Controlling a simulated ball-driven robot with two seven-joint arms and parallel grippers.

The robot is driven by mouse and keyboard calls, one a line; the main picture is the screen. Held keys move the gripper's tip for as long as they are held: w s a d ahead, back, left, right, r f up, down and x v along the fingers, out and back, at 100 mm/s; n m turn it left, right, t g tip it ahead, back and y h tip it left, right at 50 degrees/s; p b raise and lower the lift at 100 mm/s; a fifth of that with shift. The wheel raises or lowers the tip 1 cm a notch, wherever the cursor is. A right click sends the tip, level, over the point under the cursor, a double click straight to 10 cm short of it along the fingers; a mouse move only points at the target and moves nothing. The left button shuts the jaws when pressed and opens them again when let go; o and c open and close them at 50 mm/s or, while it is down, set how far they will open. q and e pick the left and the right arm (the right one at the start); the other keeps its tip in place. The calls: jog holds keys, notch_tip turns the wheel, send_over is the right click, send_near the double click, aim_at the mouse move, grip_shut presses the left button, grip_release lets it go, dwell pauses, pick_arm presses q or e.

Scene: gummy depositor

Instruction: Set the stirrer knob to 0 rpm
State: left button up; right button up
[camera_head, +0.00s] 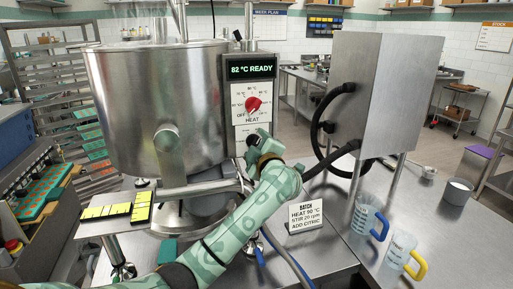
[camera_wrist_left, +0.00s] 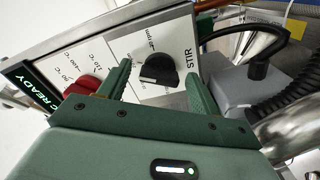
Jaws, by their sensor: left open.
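The black stirrer knob (camera_wrist_left: 160,66) sits on a white dial plate marked STIR (camera_wrist_left: 190,60). In the left wrist view it shows between the two green fingers of my left gripper (camera_wrist_left: 160,84), with a gap on each side. A light pointer mark shows on the knob; I cannot read which rpm it points to. In the head view my left gripper (camera_head: 258,146) is at the lower part of the control panel and mostly hides the stirrer dial. The left gripper is open. My right gripper is not in view.
The red heat knob (camera_head: 253,104) is just above, below the display reading 82 °C READY (camera_head: 251,69). The steel kettle (camera_head: 155,95) stands left of the panel. Two jugs (camera_head: 368,219) stand on the right table.

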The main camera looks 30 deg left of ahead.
pick_arm(q)
jog(key=c, duration=0.8)
jog(key=shift+c, duration=0.9)
